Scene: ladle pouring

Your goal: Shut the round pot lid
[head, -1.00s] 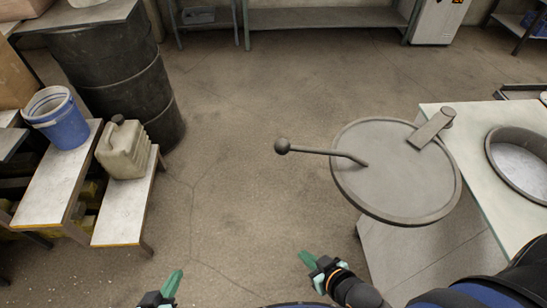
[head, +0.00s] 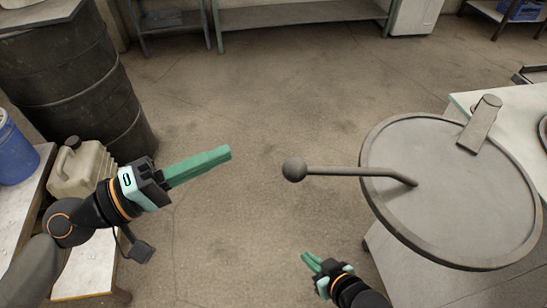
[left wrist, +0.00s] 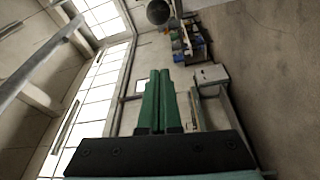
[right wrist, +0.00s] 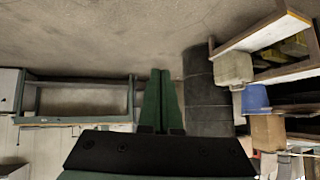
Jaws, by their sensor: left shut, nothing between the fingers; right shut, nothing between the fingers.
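The round grey pot lid (head: 450,200) is at the right of the head view, swung out past the counter's edge on its hinge arm (head: 480,124). Its handle is a rod (head: 345,171) that points left and ends in a dark ball knob (head: 294,169). My left gripper (head: 228,153) is shut and empty, in the air to the left of the knob and apart from it. A dark ball, likely the knob, shows at the top of the left wrist view (left wrist: 158,11). My right gripper (head: 307,257) is shut and empty, below the knob and rod, touching neither.
The counter (head: 520,105) is at the right, with the pot's rim (head: 543,128) cut off by the picture edge. A dark barrel (head: 75,85), a beige canister (head: 80,170) and a blue bucket (head: 14,150) stand at the left. The floor between is clear.

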